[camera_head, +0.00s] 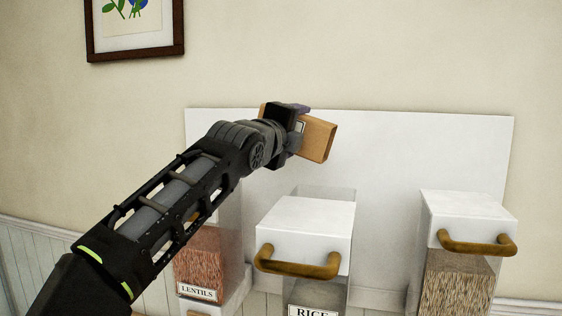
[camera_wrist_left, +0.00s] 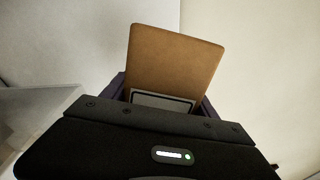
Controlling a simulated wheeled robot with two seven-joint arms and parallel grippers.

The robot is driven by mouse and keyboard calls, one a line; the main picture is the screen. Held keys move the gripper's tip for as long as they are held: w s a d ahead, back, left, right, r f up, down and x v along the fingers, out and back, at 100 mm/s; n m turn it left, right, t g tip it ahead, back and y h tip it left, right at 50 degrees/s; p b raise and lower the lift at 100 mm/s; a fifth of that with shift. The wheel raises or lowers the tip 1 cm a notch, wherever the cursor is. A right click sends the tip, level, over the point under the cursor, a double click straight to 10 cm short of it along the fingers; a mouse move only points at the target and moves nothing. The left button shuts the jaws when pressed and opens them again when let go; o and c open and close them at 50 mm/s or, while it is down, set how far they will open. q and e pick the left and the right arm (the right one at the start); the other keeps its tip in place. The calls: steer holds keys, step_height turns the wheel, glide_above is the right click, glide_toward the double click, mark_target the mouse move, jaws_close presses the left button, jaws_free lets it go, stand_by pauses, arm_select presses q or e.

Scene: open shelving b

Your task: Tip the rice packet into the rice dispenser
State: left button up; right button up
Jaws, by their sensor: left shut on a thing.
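A tan-brown packet (camera_head: 318,140) is held by my left gripper (camera_head: 293,125), up near the top edge of the white back panel. It lies tilted and sticks out to the right of the jaws. In the left wrist view the packet (camera_wrist_left: 174,62) stands out beyond the gripper (camera_wrist_left: 160,100), with part of a pale label at its base; no text can be read. The rice dispenser (camera_head: 318,293), labelled RICE, stands below and apart from the packet. Its white top (camera_head: 306,222) has a brass-coloured handle (camera_head: 298,263). My right gripper is in neither view.
A lentils dispenser (camera_head: 200,257) stands left of the rice one, partly hidden by my left arm. Another dispenser (camera_head: 460,270) with a white top and brass-coloured handle stands at the right. A white panel (camera_head: 400,150) rises behind them. A framed picture (camera_head: 134,25) hangs at the upper left.

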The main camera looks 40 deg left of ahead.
arm_select(q)
steer(key=shift+r, duration=0.1)
step_height(320, 180, up, 5)
steer(key=n, duration=1.3)
